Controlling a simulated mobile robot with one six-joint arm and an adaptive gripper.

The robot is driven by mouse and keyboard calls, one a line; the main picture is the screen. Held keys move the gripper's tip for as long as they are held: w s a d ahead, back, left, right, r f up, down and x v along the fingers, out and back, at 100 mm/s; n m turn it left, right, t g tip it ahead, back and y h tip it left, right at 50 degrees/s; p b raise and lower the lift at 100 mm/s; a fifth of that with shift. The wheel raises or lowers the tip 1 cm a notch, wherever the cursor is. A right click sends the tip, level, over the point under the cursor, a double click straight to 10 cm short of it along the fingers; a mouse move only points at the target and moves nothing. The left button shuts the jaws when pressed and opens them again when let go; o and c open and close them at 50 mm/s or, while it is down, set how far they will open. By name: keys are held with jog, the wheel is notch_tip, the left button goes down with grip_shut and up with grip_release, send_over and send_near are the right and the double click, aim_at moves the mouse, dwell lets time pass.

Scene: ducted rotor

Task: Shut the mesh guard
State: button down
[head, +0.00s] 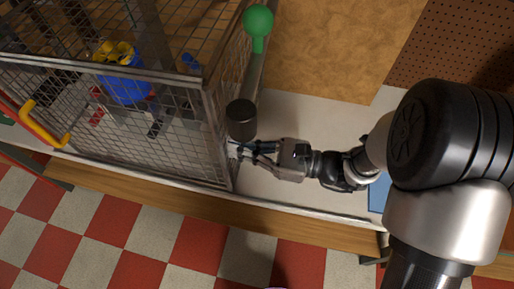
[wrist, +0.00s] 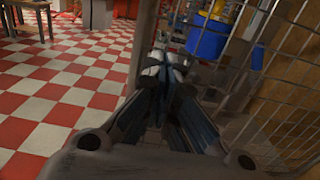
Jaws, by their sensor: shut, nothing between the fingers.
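The mesh guard (head: 150,130) is a grey wire cage on the bench at the left of the head view. Its front panel runs from the left edge to a corner post near my gripper. A yellow handle (head: 45,124) sits at the panel's left end. I cannot tell how far the guard stands open. My gripper (head: 238,150) is shut and empty, with its fingertips close beside the right corner post; I cannot tell whether they touch it. In the wrist view my gripper (wrist: 164,80) points along the mesh (wrist: 272,85), which is on the right.
A black cylinder (head: 241,119) stands just behind my fingertips, and a green knob (head: 258,22) rises farther back. A blue container with yellow things (head: 124,86) is seen through the mesh. The bench front edge (head: 300,207) drops to a checkered floor (head: 140,235).

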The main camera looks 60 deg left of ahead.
aim_at(197, 140)
jog(key=x, duration=1.1)
jog(key=shift+p, duration=0.35)
jog(key=shift+r, duration=0.1)
jog(key=shift+w, duration=0.15)
jog(key=p+v, duration=0.1)
jog(key=v, duration=1.3)
jog(key=shift+p, duration=0.35)
jog(key=shift+d, duration=0.15)
